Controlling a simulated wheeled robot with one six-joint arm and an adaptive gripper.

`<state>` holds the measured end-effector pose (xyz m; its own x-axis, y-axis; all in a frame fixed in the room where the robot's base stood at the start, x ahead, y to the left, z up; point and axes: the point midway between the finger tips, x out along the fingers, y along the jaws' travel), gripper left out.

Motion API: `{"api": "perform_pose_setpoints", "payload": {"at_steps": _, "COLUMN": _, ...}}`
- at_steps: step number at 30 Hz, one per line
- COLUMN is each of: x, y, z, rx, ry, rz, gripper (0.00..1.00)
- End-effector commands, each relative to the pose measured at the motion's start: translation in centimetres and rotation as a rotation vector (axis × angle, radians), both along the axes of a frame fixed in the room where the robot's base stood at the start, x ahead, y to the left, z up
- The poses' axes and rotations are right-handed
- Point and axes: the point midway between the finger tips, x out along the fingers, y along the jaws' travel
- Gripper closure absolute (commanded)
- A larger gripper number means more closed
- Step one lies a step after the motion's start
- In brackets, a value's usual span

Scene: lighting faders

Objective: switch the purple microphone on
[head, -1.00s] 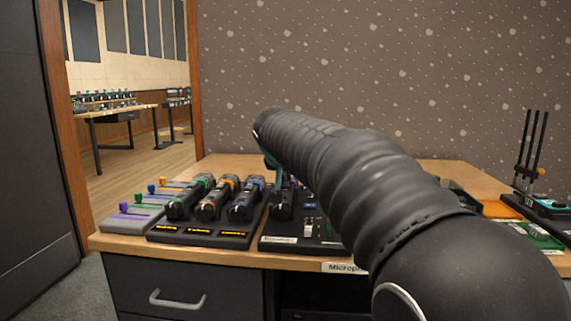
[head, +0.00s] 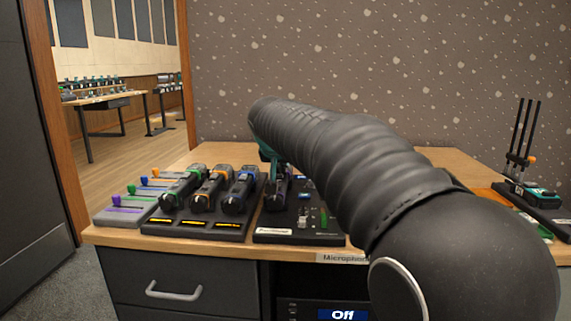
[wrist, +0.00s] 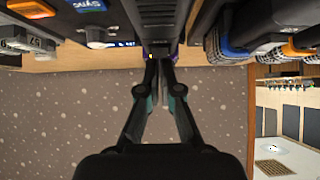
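A black microphone (head: 277,196), the one with the purple ring a moment ago, lies on a dark panel (head: 262,236) at the middle of the desk. In the wrist view a dark ribbed body (wrist: 165,22) with small purple patches fills the top middle. My gripper (head: 270,165) points down at the far part of this microphone, and my arm partly covers it. In the wrist view my gripper's fingertips (wrist: 159,63) are close together at that body's end. I cannot tell whether they touch it. A blue display (head: 343,314) under the desktop reads "Off".
A rack (head: 195,228) left of the panel holds microphones with green, orange and blue rings. Sliders with coloured knobs (head: 135,201) stand farther left. A teal device with black posts (head: 528,190) is at the right. The back of the desktop is clear.

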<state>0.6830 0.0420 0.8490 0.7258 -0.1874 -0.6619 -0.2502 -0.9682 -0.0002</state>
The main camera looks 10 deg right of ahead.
Motion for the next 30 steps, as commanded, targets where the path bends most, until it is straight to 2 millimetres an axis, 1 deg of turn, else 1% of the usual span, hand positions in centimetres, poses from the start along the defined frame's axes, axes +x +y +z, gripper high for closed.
{"api": "perform_pose_setpoints", "payload": {"at_steps": 1, "x": 0.1, "y": 0.1, "z": -0.4, "rx": 0.002, "ry": 0.010, "rz": 0.001, "gripper": 1.00}}
{"api": "perform_pose_setpoints", "payload": {"at_steps": 12, "x": 1.4, "y": -0.5, "z": 0.0, "rx": 0.001, "ry": 0.009, "rz": -0.004, "gripper": 1.00}}
{"api": "perform_pose_setpoints", "payload": {"at_steps": 23, "x": 1.5, "y": -0.6, "z": 0.3, "rx": 0.001, "ry": 0.005, "rz": -0.003, "gripper": 1.00}}
{"api": "perform_pose_setpoints", "payload": {"at_steps": 26, "x": 1.5, "y": -0.6, "z": 1.0, "rx": 0.002, "ry": 0.004, "rz": -0.003, "gripper": 1.00}}
{"api": "perform_pose_setpoints", "payload": {"at_steps": 30, "x": 1.7, "y": -0.7, "z": 2.9, "rx": 0.002, "ry": 0.005, "rz": -0.004, "gripper": 1.00}}
